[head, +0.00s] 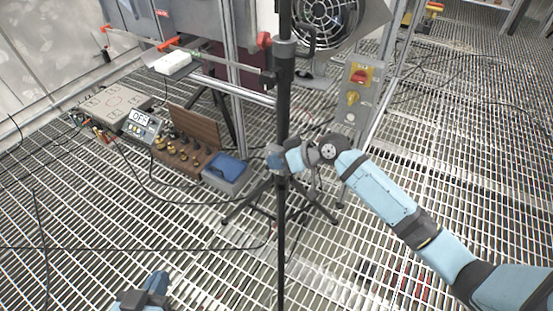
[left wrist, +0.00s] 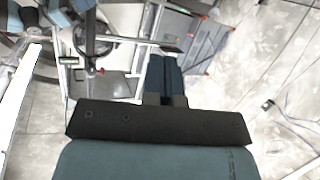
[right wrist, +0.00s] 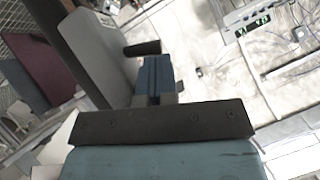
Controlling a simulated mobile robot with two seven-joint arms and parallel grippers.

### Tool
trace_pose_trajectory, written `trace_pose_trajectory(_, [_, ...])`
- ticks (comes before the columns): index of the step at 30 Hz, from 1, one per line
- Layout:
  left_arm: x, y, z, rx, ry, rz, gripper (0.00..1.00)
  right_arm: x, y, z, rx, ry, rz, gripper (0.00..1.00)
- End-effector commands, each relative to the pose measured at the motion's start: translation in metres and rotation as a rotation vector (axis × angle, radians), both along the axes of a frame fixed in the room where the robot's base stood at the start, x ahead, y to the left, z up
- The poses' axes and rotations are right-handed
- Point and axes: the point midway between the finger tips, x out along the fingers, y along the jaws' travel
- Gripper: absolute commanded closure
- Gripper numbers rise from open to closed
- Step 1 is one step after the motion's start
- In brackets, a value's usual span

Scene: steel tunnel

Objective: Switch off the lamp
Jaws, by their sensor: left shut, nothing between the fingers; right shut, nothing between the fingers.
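No lamp can be made out for certain. A black upright pole (head: 283,215) on a tripod stands in the middle of the head view, and its top is out of frame. My right gripper (head: 275,158) is shut and empty at the pole; whether it touches is unclear. In the right wrist view its closed blue fingers (right wrist: 153,78) are beside a grey panel (right wrist: 95,50) with a black bar. My left gripper (head: 156,284) is shut and empty, low at the left; its closed fingers (left wrist: 166,78) also show in the left wrist view. A grey switch box (head: 352,100) has red and yellow knobs.
A fan (head: 325,22) is at the top. A brown board with knobs (head: 190,150), a blue-topped box (head: 226,172) and a small meter (head: 140,125) sit on the grating at left. Cables cross the floor. The grating at front left is mostly clear.

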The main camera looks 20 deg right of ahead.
Motion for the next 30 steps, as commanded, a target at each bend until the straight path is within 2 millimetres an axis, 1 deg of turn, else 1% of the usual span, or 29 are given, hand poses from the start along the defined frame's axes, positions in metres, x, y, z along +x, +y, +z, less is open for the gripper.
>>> trace_pose_trajectory(4, [-0.003,0.003,-0.007,0.018,0.038,0.006,1.00,-0.001,0.001,0.000,-0.021,-0.021,0.001,1.00])
trace_pose_trajectory(13, [-0.005,0.010,-0.012,0.037,0.077,0.022,1.00,-0.002,0.002,0.000,-0.053,-0.053,0.001,1.00])
trace_pose_trajectory(21, [-0.016,0.015,-0.029,0.072,0.147,0.023,1.00,-0.004,0.004,-0.001,-0.093,-0.091,0.001,1.00])
trace_pose_trajectory(23, [-0.017,0.016,-0.029,0.080,0.156,0.024,1.00,-0.004,0.004,-0.001,-0.107,-0.105,0.002,1.00])
trace_pose_trajectory(30, [-0.016,0.019,-0.020,0.099,0.165,0.029,1.00,-0.008,0.008,-0.003,-0.205,-0.201,0.004,1.00])
